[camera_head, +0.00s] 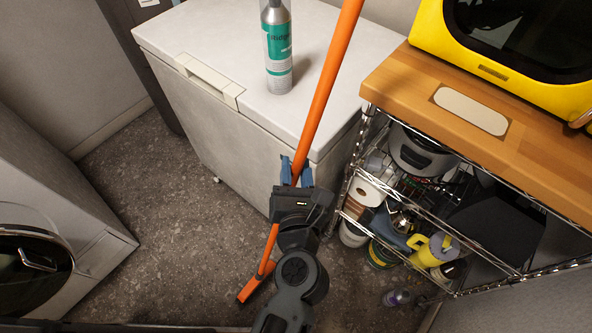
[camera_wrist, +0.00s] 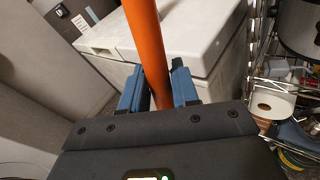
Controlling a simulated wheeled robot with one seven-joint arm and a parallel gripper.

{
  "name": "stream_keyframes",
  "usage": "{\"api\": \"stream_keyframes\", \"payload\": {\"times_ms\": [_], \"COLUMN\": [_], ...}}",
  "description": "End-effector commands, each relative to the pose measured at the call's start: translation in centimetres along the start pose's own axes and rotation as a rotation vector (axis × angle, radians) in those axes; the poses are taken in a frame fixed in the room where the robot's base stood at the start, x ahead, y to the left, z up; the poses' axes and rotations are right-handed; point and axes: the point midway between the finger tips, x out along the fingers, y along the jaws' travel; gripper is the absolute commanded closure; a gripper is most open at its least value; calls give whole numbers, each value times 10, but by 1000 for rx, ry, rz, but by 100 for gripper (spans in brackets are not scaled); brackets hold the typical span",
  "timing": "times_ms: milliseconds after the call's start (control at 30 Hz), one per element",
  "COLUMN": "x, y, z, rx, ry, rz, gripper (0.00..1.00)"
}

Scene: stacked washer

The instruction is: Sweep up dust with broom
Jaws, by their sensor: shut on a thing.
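An orange broom (camera_head: 318,95) stands tilted, its handle running from the top of the head view down past my gripper to the floor. Its orange foot (camera_head: 256,283) is low, close to the floor, left of my arm. My gripper (camera_head: 295,172) has blue fingers, one on each side of the handle, and is shut on it. In the wrist view the handle (camera_wrist: 146,45) rises between the two blue fingers of my gripper (camera_wrist: 159,90). I cannot make out any dust on the speckled grey floor (camera_head: 150,190).
A white chest freezer (camera_head: 220,120) with a spray bottle (camera_head: 277,50) on top stands behind the broom. A wire shelf (camera_head: 420,225) with a wooden top (camera_head: 400,80) and a yellow appliance (camera_head: 430,25) is at right. A washer (camera_head: 90,220) is at left. Open floor lies between them.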

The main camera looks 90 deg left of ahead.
Motion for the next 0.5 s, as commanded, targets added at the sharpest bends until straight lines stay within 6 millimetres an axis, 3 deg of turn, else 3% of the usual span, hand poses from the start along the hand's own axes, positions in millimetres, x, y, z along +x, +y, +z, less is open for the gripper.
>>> {"api": "stream_keyframes", "payload": {"times_ms": [500], "x": [-6], "y": [10], "z": [44], "rx": [3], "ry": [-3], "rz": [0], "gripper": [100]}}
